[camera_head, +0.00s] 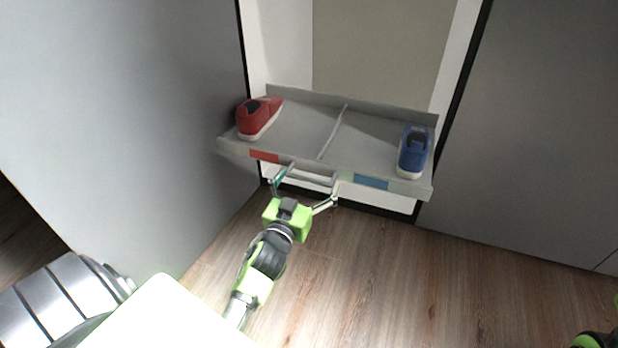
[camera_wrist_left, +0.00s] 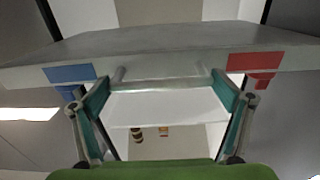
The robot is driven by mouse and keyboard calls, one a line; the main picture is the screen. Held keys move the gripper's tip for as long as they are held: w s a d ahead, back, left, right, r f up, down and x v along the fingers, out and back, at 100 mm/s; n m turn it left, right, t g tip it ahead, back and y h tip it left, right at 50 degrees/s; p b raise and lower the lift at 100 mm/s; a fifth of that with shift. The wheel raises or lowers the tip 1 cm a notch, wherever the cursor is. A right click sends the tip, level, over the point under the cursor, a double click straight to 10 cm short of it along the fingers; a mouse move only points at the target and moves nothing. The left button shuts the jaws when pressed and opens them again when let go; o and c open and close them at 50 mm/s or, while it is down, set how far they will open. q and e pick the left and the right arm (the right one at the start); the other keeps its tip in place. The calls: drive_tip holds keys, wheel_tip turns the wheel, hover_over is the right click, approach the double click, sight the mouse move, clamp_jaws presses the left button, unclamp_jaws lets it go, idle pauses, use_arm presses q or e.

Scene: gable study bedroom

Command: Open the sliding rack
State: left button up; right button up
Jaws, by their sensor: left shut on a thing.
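The sliding rack (camera_head: 300,132) is a grey tray with a low divider, set in an opening between tall grey panels. Its front edge stands out past the opening. A red shoe (camera_head: 259,117) sits on its left part and a blue shoe (camera_head: 413,151) on its right part. The front has a red label, a blue label and a bar handle (camera_head: 311,176) between them. My left gripper (camera_head: 308,186) is shut on the handle, with a finger at each end; the handle also shows in the left wrist view (camera_wrist_left: 165,84).
Grey panels flank the opening, the left one (camera_head: 120,110) and the right one (camera_head: 550,130). The wooden floor (camera_head: 370,280) in front of the rack is clear apart from my left arm. A small green and black part shows at the lower right corner.

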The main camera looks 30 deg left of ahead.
use_arm(q)
drive_tip(key=o, duration=1.3)
drive_tip(key=v, duration=1.2)
